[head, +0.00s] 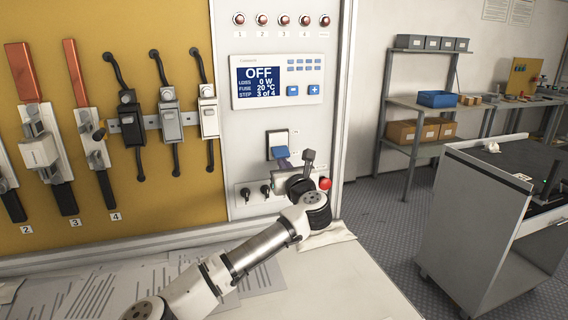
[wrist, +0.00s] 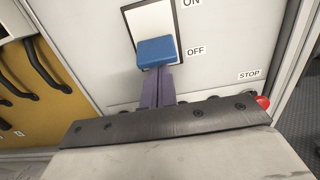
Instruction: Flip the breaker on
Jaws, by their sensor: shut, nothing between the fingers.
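The breaker is a blue lever (head: 282,152) on a dark and white switch plate (head: 277,138) on the grey panel. In the wrist view the blue lever (wrist: 157,51) sits at the lower end of its plate (wrist: 150,22), beside the OFF label (wrist: 195,51); the ON label (wrist: 191,3) is above. The display (head: 277,81) reads OFF. My gripper (head: 284,164) is shut and empty, just below the lever. In the wrist view its purple fingers (wrist: 159,84) reach up to the lever's lower edge; whether they touch it, I cannot tell.
A red stop button (head: 324,184) is right of my gripper, also in the wrist view (wrist: 263,102). Black knobs (head: 265,190) sit at lower left on the panel. Fuses hang on the yellow board (head: 150,190). Papers (head: 95,290) lie on the bench below. A grey cart (head: 480,215) stands at right.

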